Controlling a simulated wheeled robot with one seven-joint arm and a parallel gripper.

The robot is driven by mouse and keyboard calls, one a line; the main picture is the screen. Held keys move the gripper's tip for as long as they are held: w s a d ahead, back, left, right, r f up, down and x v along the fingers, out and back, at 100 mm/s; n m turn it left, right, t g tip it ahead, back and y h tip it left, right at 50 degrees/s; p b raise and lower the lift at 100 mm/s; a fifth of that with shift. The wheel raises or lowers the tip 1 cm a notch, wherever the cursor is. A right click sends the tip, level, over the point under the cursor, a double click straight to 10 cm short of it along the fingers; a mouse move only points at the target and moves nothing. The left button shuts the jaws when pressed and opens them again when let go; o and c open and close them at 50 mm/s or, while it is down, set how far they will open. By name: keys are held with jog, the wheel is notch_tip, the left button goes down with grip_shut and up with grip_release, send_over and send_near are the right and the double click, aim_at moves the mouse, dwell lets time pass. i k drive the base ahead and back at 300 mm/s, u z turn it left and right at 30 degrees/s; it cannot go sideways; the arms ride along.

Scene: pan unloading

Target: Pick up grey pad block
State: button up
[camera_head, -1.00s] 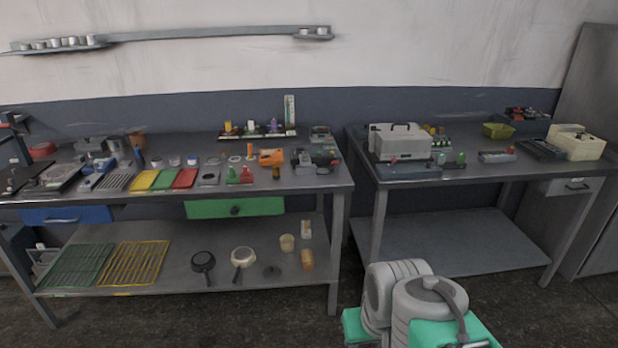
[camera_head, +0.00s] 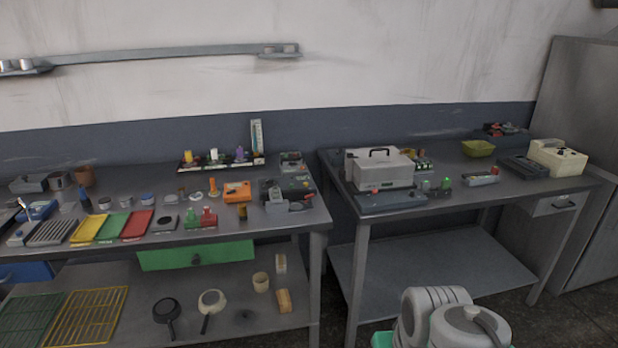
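No single object is clearly the grey pad block at this size. A small flat grey block (camera_head: 164,222) with a dark round spot lies on the left workbench (camera_head: 262,237), just right of the red pad (camera_head: 136,224). A grey ribbed block (camera_head: 52,233) lies further left, beside the yellow pad (camera_head: 89,229). Either could be the grey pad block. The white, rounded links of my arm show at the bottom right, in front of the right table and apart from both blocks. My gripper is not in view.
A green pad (camera_head: 113,227) lies between yellow and red. A gap separates the left bench from the right table (camera_head: 440,207), which holds a grey case (camera_head: 378,168). Pans (camera_head: 167,311) lie on the lower shelf.

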aim_at(276, 194)
jog(key=i, duration=1.35)
jog(key=u, duration=0.95)
jog(key=i, duration=0.75)
jog(key=u, duration=1.25)
jog(key=i, duration=0.4)
jog(key=u, duration=0.3)
